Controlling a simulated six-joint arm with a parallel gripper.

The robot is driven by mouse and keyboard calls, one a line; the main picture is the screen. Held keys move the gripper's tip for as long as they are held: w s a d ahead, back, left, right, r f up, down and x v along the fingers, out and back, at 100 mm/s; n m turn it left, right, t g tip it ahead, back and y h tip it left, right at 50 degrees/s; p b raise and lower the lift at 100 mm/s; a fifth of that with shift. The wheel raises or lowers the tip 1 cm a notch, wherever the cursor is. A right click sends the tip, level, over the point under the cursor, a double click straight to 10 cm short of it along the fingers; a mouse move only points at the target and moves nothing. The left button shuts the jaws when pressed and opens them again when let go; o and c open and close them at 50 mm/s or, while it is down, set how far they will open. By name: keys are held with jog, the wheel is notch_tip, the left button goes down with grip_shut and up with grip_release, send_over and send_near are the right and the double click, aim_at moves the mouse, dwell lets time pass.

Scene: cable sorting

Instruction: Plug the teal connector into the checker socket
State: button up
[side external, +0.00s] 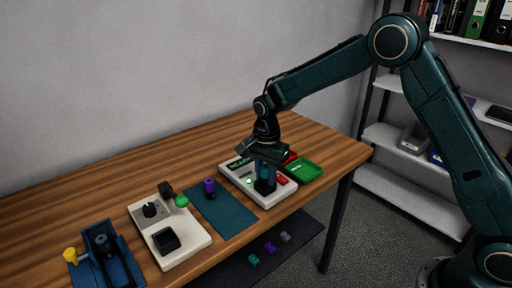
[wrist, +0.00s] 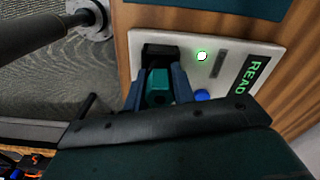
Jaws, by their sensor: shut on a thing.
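The teal connector (wrist: 158,88) is held between the two fingers of my gripper (wrist: 158,95) in the wrist view. The checker (side external: 259,199) is a white box with a black socket (side external: 264,188), a lit green lamp (wrist: 201,56) and a green display (wrist: 250,76) whose visible letters are "READ". In the side view my gripper (side external: 265,172) points down right over the black socket. In the wrist view the connector is in line with the socket block (wrist: 160,51) and close to it.
A green tray (side external: 304,169) and a red tray (side external: 291,156) lie beside the checker. A purple connector (side external: 209,188) stands on a blue mat (side external: 228,215). A white box with a knob (side external: 190,240) and a blue fixture (side external: 100,262) stand left. Several small connectors lie on a lower dark surface (side external: 300,236).

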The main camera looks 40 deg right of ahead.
jog(key=shift+f, duration=0.1)
jog(key=o, duration=1.5)
jog(key=shift+s+f, duration=0.15)
jog(key=shift+r, duration=0.25)
jog(key=shift+r, duration=3.45)
jog(key=shift+c, duration=0.4)
